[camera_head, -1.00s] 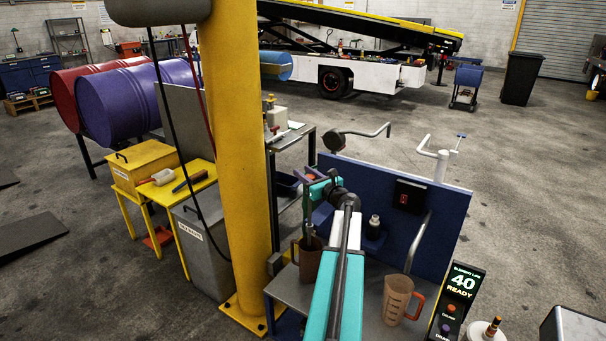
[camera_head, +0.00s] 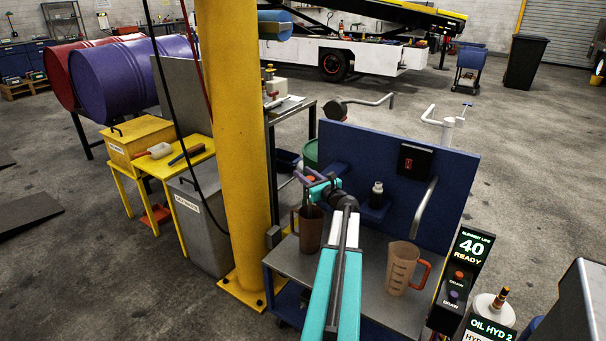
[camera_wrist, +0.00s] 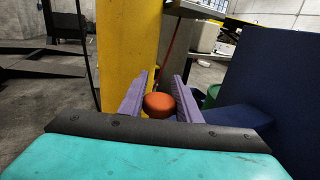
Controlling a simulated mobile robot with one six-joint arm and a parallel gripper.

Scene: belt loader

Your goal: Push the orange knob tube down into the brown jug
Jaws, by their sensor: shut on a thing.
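The brown jug (camera_head: 308,238) stands upright on the grey top of the blue cart (camera_head: 352,290), left of my arm. The orange knob (camera_head: 310,181) sits atop a dark tube (camera_head: 313,196) that runs down to the jug's mouth; its lower end is hidden inside the jug. My gripper (camera_head: 305,181) is just above the jug and shut on the knob. In the wrist view, the orange knob (camera_wrist: 158,105) shows between the two purple fingers of my gripper (camera_wrist: 159,98). The jug is not visible there.
A clear measuring jug with an orange handle (camera_head: 401,268) stands right of my arm. A blue back panel (camera_head: 385,165) with a grey bent pipe (camera_head: 424,215) and a small bottle (camera_head: 377,194) rises behind. A yellow column (camera_head: 232,150) stands close on the left.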

